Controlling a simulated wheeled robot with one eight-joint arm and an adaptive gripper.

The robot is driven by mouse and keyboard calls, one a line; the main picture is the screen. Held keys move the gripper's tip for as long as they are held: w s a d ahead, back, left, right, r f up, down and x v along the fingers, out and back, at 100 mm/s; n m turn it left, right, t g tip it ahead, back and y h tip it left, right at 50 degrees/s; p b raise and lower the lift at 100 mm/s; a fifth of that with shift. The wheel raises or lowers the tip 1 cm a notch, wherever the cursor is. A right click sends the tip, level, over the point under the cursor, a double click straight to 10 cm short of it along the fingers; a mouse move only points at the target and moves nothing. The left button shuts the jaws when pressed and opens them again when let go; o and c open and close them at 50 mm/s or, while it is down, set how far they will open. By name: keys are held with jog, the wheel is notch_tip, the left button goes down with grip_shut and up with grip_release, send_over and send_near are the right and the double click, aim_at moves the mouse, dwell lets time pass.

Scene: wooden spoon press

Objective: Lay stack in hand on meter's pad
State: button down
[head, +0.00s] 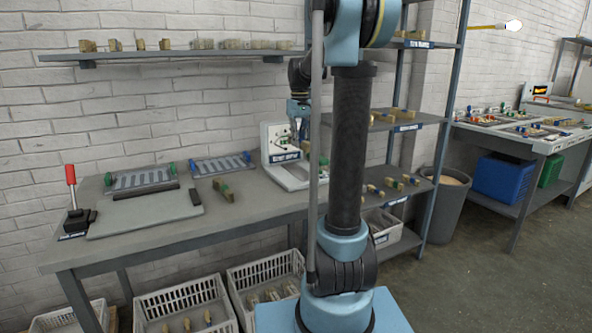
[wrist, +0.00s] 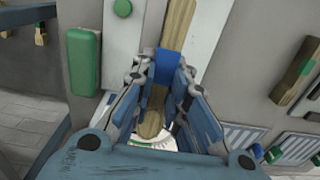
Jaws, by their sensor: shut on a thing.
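The meter (head: 290,177) is a white upright unit with a dark label, standing at the right end of the bench. My gripper (head: 299,108) is over it in the head view, partly behind my arm. In the wrist view, my gripper (wrist: 162,72) is shut on a wooden stack (wrist: 179,24) with a blue band between the fingers. White parts of the meter (wrist: 122,48) show under and beside the stack, with a round scale (wrist: 155,143) at the stack's near end. The pad is mostly hidden; I cannot tell whether the stack touches it.
A green-banded stack (head: 223,189) lies on the bench (head: 243,215) beside slotted racks (head: 222,165). A red-handled lever (head: 71,182) stands at the left. A wall shelf (head: 180,53) holds several wooden pieces. Crates (head: 186,300) sit below.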

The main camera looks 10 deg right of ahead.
jog(key=shift+w+a+f, duration=0.1)
jog(key=shift+w+f, duration=0.1)
jog(key=shift+w, duration=0.05)
send_over(298, 171)
notch_tip(298, 171, down, 5)
jog(key=shift+w+f, duration=0.1)
jog(key=shift+f, duration=2.2)
jog(key=c, duration=1.6)
grip_release()
jog(key=shift+f, duration=0.1)
